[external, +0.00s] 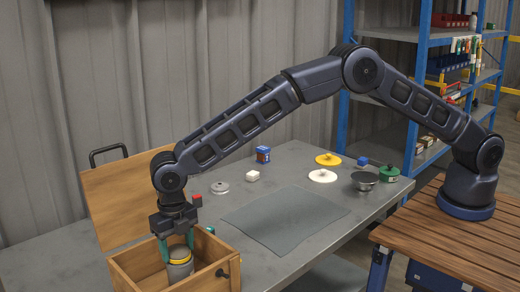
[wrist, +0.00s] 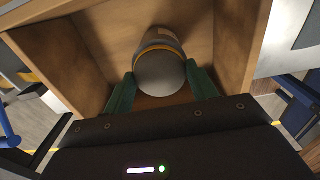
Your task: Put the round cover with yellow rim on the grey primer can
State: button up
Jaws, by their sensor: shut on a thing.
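The round cover with yellow rim (external: 179,252) is between my gripper's green fingers, inside an open wooden box (external: 225,268). My gripper (external: 177,247) points down and is shut on the cover. The grey primer can (external: 180,272) stands upright in the box directly below the cover. In the wrist view, the cover's grey round top (wrist: 160,75) lies between the fingertips, with its yellow edge and the can's side (wrist: 157,36) beyond it. The cover looks level and in line with the can. I cannot tell whether a thin gap remains between them.
The box walls stand close around the fingers, and its wooden lid (external: 125,195) is raised behind. A grey mat (external: 285,218) lies clear on the table. Beyond are a yellow disc (external: 328,159), a white disc (external: 322,176), a metal bowl (external: 364,181) and a green-topped can (external: 389,173).

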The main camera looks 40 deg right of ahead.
aim_at(177, 249)
jog(key=shift+f, duration=0.1)
jog(key=o, duration=1.1)
jog(key=shift+c, duration=0.2)
notch_tip(177, 249, up, 12)
